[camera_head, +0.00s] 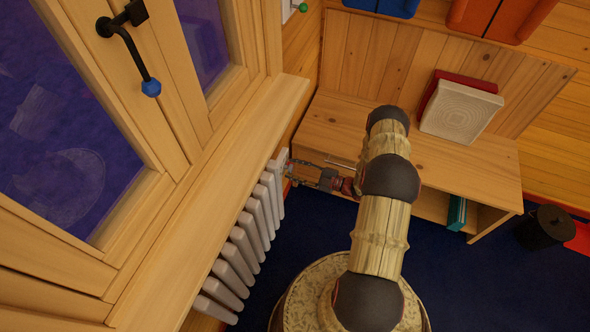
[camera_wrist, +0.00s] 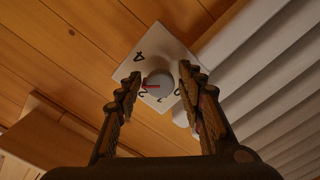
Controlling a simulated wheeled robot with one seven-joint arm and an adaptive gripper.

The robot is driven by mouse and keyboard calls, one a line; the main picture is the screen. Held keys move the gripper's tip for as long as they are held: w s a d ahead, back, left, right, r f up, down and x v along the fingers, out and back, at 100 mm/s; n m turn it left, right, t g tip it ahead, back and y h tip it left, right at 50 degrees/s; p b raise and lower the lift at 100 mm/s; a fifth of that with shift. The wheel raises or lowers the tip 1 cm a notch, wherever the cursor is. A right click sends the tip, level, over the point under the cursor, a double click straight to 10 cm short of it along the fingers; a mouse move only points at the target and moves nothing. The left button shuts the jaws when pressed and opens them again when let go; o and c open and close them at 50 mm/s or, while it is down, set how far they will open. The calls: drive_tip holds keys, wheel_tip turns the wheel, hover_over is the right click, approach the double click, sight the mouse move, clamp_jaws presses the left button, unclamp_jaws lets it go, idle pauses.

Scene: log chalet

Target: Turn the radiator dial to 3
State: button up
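The radiator dial (camera_wrist: 159,83) is a pale round knob on a square white plate (camera_wrist: 152,46) with printed numbers. A red mark on the knob points left, towards what looks like the 2. A 4 shows above it; the 3 is not clearly visible, probably behind my left finger. My gripper (camera_wrist: 160,73) is open, one finger on each side of the knob, with small gaps visible; contact cannot be made out. In the head view my gripper (camera_head: 305,170) is at the far end of the white radiator (camera_head: 245,239), and the knob is too small to tell.
The wooden window sill (camera_head: 205,205) overhangs the radiator. A wooden bench (camera_head: 450,164) stands close to the right of my gripper, bearing a white patterned box (camera_head: 460,110). A dark bin (camera_head: 546,226) stands at far right. The blue floor (camera_head: 475,285) is clear in front.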

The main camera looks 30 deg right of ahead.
drive_tip(key=shift+o, duration=0.5)
drive_tip(key=shift+s, duration=0.1)
drive_tip(key=v, duration=1.2)
